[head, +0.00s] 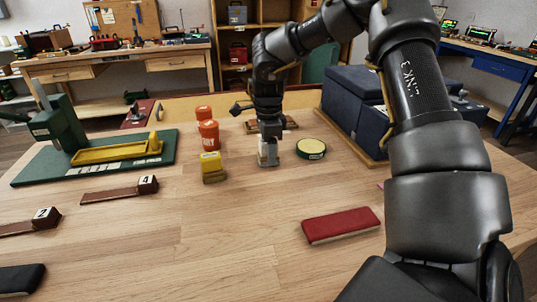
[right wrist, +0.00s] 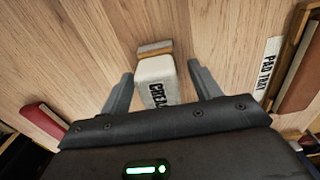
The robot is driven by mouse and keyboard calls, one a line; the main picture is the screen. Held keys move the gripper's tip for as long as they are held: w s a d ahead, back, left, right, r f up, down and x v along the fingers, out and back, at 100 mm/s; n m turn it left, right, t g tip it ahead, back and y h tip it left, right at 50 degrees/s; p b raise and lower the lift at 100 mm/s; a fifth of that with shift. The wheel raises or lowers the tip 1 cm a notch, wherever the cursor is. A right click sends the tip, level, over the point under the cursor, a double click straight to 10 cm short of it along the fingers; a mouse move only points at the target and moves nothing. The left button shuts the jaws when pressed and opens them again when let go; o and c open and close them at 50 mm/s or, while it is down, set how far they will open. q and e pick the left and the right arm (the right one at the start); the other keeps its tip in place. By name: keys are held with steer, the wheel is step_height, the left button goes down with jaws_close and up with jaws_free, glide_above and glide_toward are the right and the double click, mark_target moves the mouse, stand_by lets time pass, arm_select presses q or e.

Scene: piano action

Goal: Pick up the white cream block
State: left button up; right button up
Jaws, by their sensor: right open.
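The white cream block (right wrist: 155,78), with dark lettering on its side, stands on the wooden table between the fingers of my right gripper (right wrist: 160,71). In the right wrist view the fingers are open, one on each side, with a visible gap to the block. A brown-grey band shows at the block's far end. In the head view my right gripper (head: 268,148) points down at the table, and the block is mostly hidden by it. My left gripper is not in view.
A yellow block (head: 212,168) and orange-lidded jars (head: 208,134) stand left of the gripper. A round green-rimmed tin (head: 311,149) is close on its right. A red block (head: 341,224) lies nearer. A dark blue case (head: 352,100) stands behind right. The front middle table is clear.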

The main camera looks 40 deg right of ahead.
steer(key=c, duration=1.1)
steer(key=shift+r, duration=0.15)
steer(key=shift+r, duration=0.35)
step_height(320, 180, up, 8)
steer(key=shift+f+p, duration=0.1)
steer(key=shift+p, duration=1.05)
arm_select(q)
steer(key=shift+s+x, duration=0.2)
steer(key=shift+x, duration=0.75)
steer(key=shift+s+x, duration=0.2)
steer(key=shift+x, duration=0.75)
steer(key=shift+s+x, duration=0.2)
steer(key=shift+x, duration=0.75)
arm_select(e)
steer(key=shift+r, duration=0.65)
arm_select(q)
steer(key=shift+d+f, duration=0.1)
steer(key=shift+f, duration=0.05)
arm_select(e)
steer(key=o, duration=0.4)
steer(key=shift+c, duration=1.2)
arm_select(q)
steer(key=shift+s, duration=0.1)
arm_select(e)
steer(key=shift+f, duration=0.1)
